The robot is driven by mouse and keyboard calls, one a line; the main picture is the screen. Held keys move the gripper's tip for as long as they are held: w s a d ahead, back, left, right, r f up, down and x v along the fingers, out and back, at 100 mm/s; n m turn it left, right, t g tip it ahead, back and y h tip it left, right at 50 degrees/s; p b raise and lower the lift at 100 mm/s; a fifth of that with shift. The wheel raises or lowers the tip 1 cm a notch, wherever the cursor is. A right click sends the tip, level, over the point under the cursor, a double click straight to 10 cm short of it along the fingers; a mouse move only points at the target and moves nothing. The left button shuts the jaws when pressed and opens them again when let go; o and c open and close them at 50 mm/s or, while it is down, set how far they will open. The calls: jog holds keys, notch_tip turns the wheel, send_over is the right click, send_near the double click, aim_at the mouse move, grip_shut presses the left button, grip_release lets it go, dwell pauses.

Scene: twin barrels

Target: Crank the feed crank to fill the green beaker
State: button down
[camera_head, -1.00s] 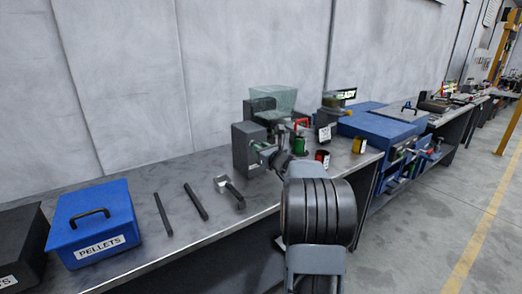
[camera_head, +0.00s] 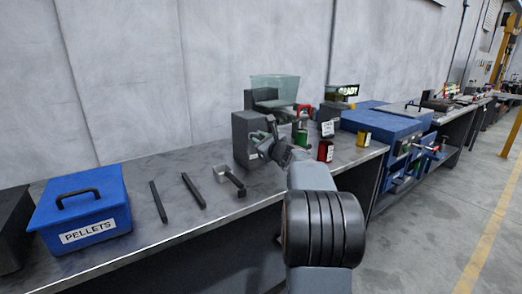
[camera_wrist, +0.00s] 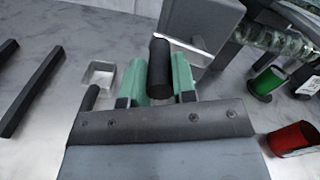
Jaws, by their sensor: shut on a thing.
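The feeder is a grey box (camera_head: 241,138) with a clear greenish hopper (camera_head: 275,87) on top. My gripper (camera_head: 262,146) is at its front. In the wrist view my gripper (camera_wrist: 159,84) has its green fingers shut on the black cylindrical handle of the feed crank (camera_wrist: 160,62). The crank's arm is a pale bar (camera_wrist: 186,46) running to the grey box. The green beaker (camera_head: 302,139) stands upright right of the feeder, below a red-handled part (camera_head: 302,108). It also shows in the wrist view (camera_wrist: 266,82); its fill level cannot be seen.
A red beaker (camera_head: 325,151) and a yellow beaker (camera_head: 363,138) stand farther right. A blue PELLETS box (camera_head: 85,212), two dark bars (camera_head: 193,190) and a small tray with a dark handle (camera_head: 230,178) lie to the left. The bench's front edge (camera_head: 160,246) is below.

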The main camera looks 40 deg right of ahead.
jog(key=shift+f+n+b, duration=0.6)
jog(key=shift+n+b, duration=0.2)
jog(key=shift+b, duration=0.45)
jog(key=c, duration=0.9)
grip_release()
jog(key=s, duration=1.4)
jog(key=shift+a, duration=0.1)
